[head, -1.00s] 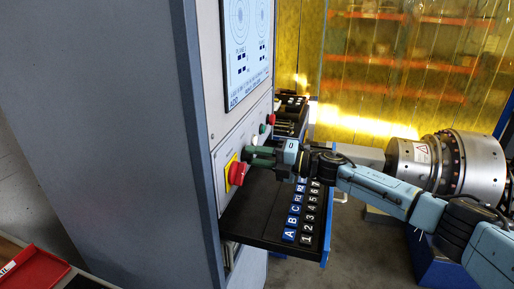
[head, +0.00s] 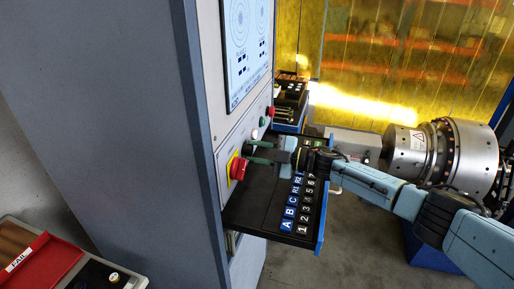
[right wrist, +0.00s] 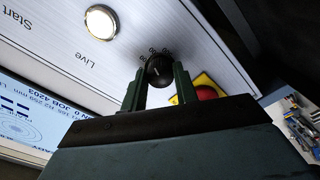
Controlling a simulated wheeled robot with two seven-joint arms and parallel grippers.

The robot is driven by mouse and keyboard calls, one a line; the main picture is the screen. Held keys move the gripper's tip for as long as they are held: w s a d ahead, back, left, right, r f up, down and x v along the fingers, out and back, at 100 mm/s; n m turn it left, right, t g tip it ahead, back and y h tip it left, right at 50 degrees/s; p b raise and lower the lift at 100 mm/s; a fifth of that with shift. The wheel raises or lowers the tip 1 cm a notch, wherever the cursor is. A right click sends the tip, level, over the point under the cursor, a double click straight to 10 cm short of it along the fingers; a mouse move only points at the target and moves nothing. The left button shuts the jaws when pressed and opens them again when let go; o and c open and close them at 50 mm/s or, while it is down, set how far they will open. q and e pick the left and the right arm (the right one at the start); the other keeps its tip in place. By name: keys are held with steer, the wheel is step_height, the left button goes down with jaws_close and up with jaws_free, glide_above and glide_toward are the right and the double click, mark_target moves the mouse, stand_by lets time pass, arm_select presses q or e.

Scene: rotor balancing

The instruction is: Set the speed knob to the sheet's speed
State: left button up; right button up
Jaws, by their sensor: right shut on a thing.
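The black round speed knob (right wrist: 159,69) sits on the light control panel (right wrist: 130,62), with small scale marks above it in the right wrist view. The numbers on the scale are too small and turned to read surely. My right gripper (head: 253,153) is at the panel in the head view, and its two green fingers (right wrist: 158,88) are shut on the knob, one on each side. In the head view the gripper hides the knob. I cannot make out a speed sheet. My left gripper is not in view.
A red stop button (head: 237,168) on a yellow plate is close beside the right fingers. A lit Live button (right wrist: 101,21) is nearby. A screen (head: 246,50) is above the panel. A black labelled tray (head: 262,217) lies below. A metal rotor (head: 465,155) stands right; a red FAIL tray (head: 50,262) lower left.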

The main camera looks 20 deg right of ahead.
mark_target(242, 118)
steer(key=shift+m, duration=0.6)
steer(key=o, duration=1)
steer(key=shift+c, duration=0.2)
step_height(242, 118, up, 10)
